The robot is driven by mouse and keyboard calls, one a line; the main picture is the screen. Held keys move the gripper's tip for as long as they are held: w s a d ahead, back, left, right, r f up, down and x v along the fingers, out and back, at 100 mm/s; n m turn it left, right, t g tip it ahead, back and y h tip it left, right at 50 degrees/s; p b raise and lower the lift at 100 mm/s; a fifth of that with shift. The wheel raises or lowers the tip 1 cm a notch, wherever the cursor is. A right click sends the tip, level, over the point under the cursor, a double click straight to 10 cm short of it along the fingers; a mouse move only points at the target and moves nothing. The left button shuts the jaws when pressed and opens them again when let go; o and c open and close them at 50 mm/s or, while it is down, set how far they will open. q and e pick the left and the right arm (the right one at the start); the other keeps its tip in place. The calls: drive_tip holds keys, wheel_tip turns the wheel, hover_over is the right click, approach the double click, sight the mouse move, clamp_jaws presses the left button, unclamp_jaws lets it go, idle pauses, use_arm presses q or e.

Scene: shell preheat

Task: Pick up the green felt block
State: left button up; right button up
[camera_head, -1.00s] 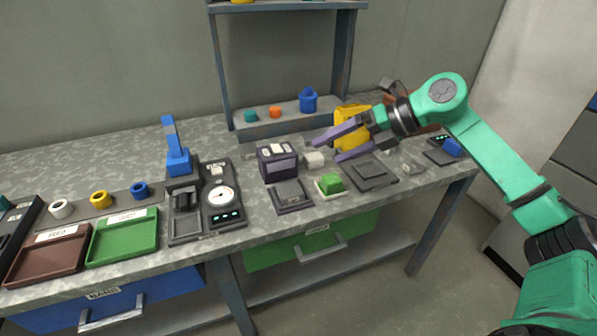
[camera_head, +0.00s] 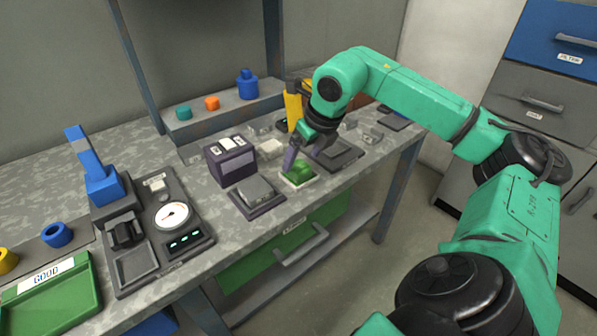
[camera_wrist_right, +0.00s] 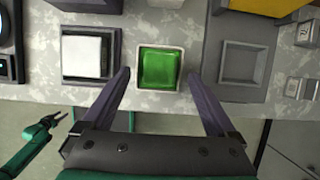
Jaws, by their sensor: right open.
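The green felt block (camera_head: 298,172) sits on a small pale tray (camera_head: 302,182) near the front edge of the bench. In the right wrist view the green block (camera_wrist_right: 159,68) lies ahead of the fingertips, within the width between them. My right gripper (camera_head: 294,156) is above the block, pointing down, and partly hides it in the head view. In the right wrist view its two purple fingers (camera_wrist_right: 160,75) are spread apart on either side of the block, with nothing held.
A dark pad with a grey block (camera_head: 257,189) is just left of the green block. A purple box with white buttons (camera_head: 231,158) stands behind it. An empty dark tray (camera_head: 340,153) lies to the right. A yellow object (camera_head: 293,108) stands behind the right gripper.

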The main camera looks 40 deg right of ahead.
sight(300, 166)
drive_tip(key=x, duration=0.2)
drive_tip(key=shift+w+f, duration=0.2)
drive_tip(key=shift+f, duration=0.1)
drive_tip(key=shift+r, duration=0.1)
drive_tip(key=c, duration=1.4)
drive_tip(key=shift+c, duration=0.2)
wheel_tip(300, 166, up, 20)
drive_tip(key=p, duration=0.7)
